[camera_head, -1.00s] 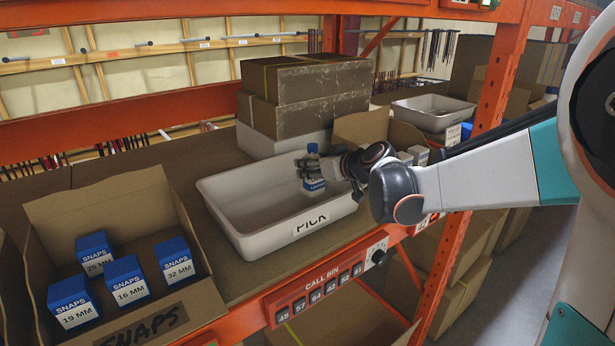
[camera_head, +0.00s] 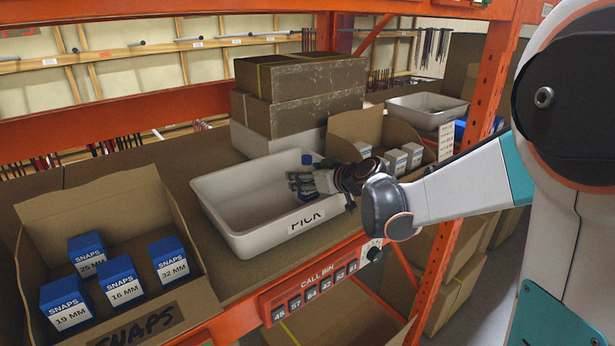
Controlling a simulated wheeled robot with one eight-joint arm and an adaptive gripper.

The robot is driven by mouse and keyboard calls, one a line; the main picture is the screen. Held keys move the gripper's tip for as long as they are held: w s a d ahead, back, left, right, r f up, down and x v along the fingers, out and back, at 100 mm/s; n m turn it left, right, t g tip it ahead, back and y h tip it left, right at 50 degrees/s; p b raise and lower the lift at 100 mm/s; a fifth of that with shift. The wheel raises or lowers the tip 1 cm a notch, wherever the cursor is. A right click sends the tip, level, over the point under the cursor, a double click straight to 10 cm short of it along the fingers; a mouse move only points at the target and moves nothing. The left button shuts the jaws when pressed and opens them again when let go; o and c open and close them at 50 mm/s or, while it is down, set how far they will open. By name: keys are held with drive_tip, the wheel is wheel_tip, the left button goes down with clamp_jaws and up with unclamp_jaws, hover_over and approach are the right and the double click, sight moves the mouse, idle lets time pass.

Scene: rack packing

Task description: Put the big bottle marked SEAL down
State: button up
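A bottle with a blue cap (camera_head: 307,159) is inside the white PICK tray (camera_head: 222,222), near its right end. My gripper (camera_head: 303,181) is at the bottle, with its dark fingers around the body below the cap. The fingers look closed on the bottle. The bottle looks upright. Its label and base are mostly hidden behind the fingers and the tray's front wall, so I cannot read SEAL or tell whether it touches the tray floor.
A SNAPS carton (camera_head: 180,215) with several blue boxes stands to the left. Stacked brown boxes (camera_head: 300,90) stand behind the tray. An open carton of small white boxes (camera_head: 375,125) is behind my wrist. An orange upright (camera_head: 490,90) is at right. The tray's left part is empty.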

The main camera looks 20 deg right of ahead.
drive_tip(key=shift+s+d+r, duration=0.1)
drive_tip(key=shift+s+r, duration=0.05)
drive_tip(key=shift+r, duration=0.1)
drive_tip(key=p+v, duration=0.3)
drive_tip(key=v, duration=0.7)
drive_tip(key=shift+s+d+r+p, duration=0.1)
drive_tip(key=shift+s+p, duration=0.1)
drive_tip(key=shift+p, duration=0.2)
drive_tip(key=shift+s+d+r, duration=0.15)
drive_tip(key=shift+s, duration=0.4)
idle(0.9)
